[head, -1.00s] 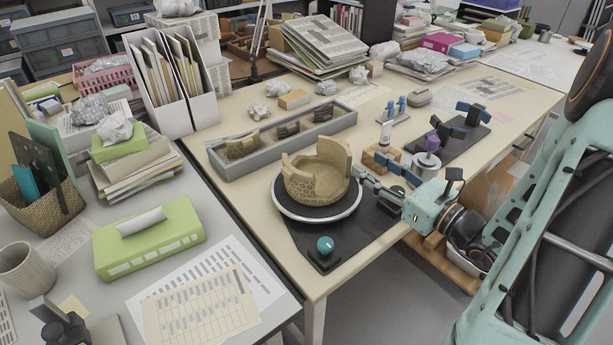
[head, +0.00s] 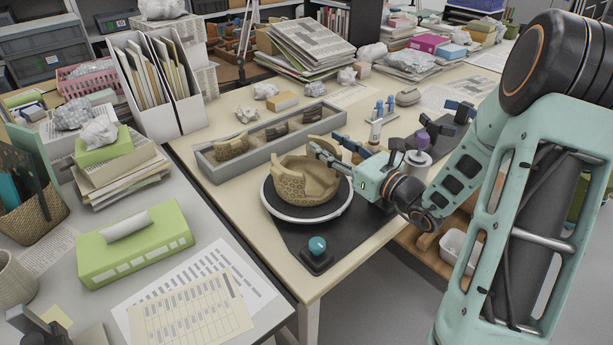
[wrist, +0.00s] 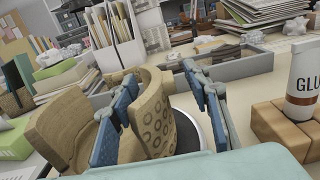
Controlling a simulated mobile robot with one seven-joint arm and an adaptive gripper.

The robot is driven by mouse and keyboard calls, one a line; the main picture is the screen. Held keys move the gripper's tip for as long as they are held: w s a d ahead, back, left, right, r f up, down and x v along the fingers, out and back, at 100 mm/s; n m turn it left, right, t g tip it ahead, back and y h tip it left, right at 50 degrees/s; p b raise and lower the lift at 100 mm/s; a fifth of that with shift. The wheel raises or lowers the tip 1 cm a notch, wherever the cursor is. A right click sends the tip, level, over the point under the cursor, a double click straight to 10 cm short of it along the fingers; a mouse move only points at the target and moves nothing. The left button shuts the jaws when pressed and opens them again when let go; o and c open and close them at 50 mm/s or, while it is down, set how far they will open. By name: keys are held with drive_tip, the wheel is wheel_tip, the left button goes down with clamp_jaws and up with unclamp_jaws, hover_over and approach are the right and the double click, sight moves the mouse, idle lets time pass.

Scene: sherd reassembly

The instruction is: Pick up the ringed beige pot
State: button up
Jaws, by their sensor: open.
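The ringed beige pot (head: 304,187) is incomplete, with a stepped, broken rim and ring marks on its wall. It stands on a round dark turntable (head: 277,206) with a pale edge. My gripper (head: 328,150) is open at the pot's right rear rim. In the wrist view the pot's ring-marked wall (wrist: 157,115) stands between the two blue fingers of my gripper (wrist: 160,78). The left finger is on the hollow side and the right finger on the outer side. I cannot tell whether either finger touches the wall.
A grey tray (head: 217,172) of sherds lies behind the pot. A teal-knobbed device (head: 317,246) stands in front of the turntable. A glue bottle (wrist: 304,75) and brown blocks (wrist: 275,125) stand right of my gripper. The table's front edge is close.

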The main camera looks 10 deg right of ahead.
drive_tip(key=shift+c, duration=0.4)
clamp_jaws()
drive_tip(key=shift+r, duration=0.15)
